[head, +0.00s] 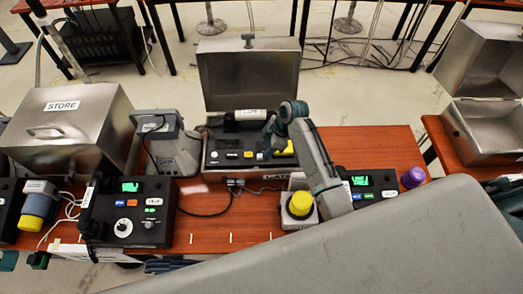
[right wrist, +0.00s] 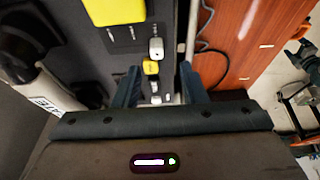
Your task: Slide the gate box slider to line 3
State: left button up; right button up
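The open metal gate box (head: 248,84) stands at the back of the table in the middle, with a handset and a dark panel inside. My right gripper (head: 276,130) is over the right part of that panel. In the right wrist view its two dark fingers (right wrist: 158,90) are apart, either side of a row of small pieces. A grey knob (right wrist: 156,48) and a small yellow piece (right wrist: 150,68) sit just beyond the tips; which is the slider I cannot tell. A large yellow piece (right wrist: 115,10) is beyond, beside short white marks. Contact with the fingers is unclear.
A closed metal box marked STORE (head: 65,120) stands at left. An open metal box (head: 487,125) is on another table.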

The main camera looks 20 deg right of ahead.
aim_at(260, 155)
jog(key=x, duration=0.3)
jog(key=p+x, duration=0.1)
jog(key=shift+w+f, duration=0.2)
jog(key=shift+w, duration=0.1)
jog(key=shift+a+f, duration=0.2)
jog(key=shift+f, duration=0.3)
grip_shut()
